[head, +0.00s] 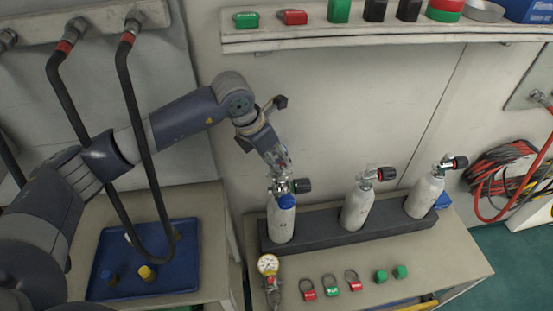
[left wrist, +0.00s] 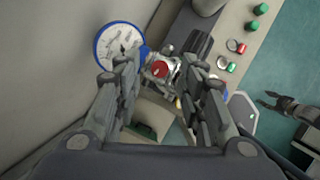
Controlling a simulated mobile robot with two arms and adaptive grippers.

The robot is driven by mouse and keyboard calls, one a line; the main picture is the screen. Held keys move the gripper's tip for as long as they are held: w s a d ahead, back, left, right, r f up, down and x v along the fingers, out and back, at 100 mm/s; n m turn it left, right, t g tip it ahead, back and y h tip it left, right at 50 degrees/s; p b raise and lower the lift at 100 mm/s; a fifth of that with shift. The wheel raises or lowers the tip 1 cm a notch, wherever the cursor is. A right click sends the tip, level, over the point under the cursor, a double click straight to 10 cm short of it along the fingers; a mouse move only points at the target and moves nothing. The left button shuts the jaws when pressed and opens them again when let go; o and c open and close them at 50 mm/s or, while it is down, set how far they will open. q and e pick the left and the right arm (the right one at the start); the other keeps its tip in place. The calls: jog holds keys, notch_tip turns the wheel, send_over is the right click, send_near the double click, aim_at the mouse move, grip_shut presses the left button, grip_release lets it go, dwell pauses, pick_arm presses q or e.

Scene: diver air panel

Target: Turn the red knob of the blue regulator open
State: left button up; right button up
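The blue regulator (left wrist: 143,52) shows in the left wrist view with a blue-rimmed gauge (left wrist: 117,43) at its left. Its red knob (left wrist: 160,69) faces the camera between my left fingers. In the head view a blue part of it (head: 287,201) shows at the top of the leftmost white cylinder (head: 281,226); the red knob is hidden there. My left gripper (left wrist: 158,75) is open, one finger on each side of the knob; I cannot tell whether they touch it. It also shows above that cylinder in the head view (head: 278,168). My right gripper (left wrist: 268,102) appears open and empty, far from the regulator.
Two more cylinders (head: 357,208) stand in the dark rack (head: 330,238). A gauge (head: 268,265), tags (head: 330,286) and green caps (head: 400,271) lie in front. A blue tray (head: 175,277) and black hoses (head: 140,150) are at left. A shelf (head: 380,38) runs above.

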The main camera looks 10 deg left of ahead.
pick_arm(q)
jog(key=v, duration=0.6)
jog(key=shift+r, duration=0.25)
jog(key=shift+a, duration=0.15)
